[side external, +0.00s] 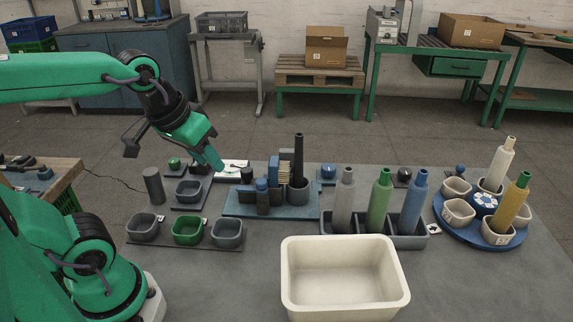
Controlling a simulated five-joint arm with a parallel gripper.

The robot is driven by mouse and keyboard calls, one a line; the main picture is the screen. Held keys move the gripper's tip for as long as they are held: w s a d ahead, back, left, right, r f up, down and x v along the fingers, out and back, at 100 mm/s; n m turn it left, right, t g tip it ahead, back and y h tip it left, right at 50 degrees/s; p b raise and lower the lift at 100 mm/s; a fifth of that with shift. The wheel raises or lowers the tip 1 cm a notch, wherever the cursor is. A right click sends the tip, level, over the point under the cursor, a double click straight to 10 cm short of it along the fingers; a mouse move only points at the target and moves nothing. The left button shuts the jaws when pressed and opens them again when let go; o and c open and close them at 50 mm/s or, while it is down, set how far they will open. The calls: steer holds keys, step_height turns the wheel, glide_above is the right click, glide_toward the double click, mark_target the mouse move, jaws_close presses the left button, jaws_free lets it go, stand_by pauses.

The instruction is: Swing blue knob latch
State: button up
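My gripper (214,160) hangs at the end of my green and black arm, tilted down toward the table left of centre. Its fingertips are just above or beside a small white plate (233,167); I cannot tell whether they touch it. The finger gap does not show, and I see nothing clearly held. A blue round knob (328,170) stands on a small dark base behind the centre, well right of my gripper.
A blue fixture (235,207) with upright blocks and a dark post is right of my gripper. Green knob (174,163) and several cups are left. A rack (408,241) holds three bottles. A cream bin (345,305) is in front; the round blue tray (447,213) is right.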

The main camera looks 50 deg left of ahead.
steer(key=w+a+f+n+g, duration=0.1)
steer(key=w+a+n+g, duration=0.1)
steer(key=w+n, duration=0.6)
steer(key=n+g, duration=0.3)
steer(key=n, duration=0.5)
glide_above(261, 181)
steer(key=shift+f, duration=2.9)
steer(key=shift+f, duration=0.1)
steer(key=shift+f, duration=3.8)
steer(key=c, duration=0.7)
